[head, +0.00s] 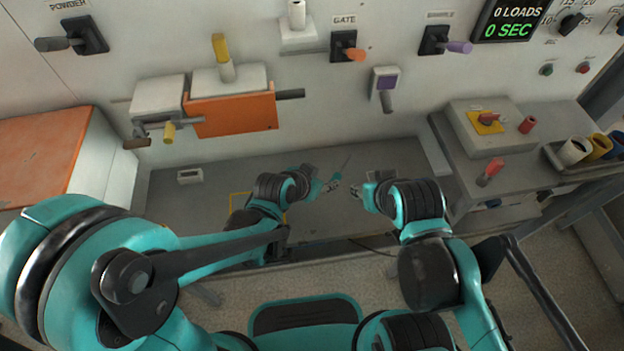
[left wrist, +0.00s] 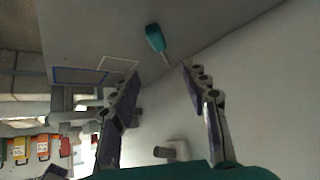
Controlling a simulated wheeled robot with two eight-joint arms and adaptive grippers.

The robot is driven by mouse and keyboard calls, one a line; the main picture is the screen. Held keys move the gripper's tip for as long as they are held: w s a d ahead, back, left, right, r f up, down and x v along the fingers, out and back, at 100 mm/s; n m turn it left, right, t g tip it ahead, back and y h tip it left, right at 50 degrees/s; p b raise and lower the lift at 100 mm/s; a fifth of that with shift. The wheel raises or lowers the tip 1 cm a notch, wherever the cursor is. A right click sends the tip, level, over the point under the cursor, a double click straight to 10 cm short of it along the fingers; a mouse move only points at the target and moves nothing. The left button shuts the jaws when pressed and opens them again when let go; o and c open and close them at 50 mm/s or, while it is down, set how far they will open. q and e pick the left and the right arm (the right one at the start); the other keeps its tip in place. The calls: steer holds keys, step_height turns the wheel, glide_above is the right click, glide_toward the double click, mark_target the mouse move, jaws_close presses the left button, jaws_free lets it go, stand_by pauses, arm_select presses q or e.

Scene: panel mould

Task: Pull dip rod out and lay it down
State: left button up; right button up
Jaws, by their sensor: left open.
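A teal handle with a thin rod, which I take as the dip rod (head: 336,178), is near the middle of the grey bench. In the left wrist view the teal handle (left wrist: 155,38) shows beyond my fingertips with a short thin rod below it. It looks as if it lies on the grey surface, but I cannot be sure it touches. My left gripper (head: 320,183) is open and empty, just left of the handle and apart from it; its spread fingers also show in the left wrist view (left wrist: 160,80). My right gripper (head: 357,190) is to the right; its jaw state is unclear.
The grey bench (head: 210,215) has a yellow outline and a small white box (head: 189,176). An orange-fronted box (head: 232,116) and several levers stick out of the wall above. A side table (head: 500,165) with a red switch stands at right.

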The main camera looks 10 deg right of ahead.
arm_select(q)
steer(key=v, duration=1)
steer(key=shift+s, duration=0.15)
steer(key=shift+a+r, duration=0.1)
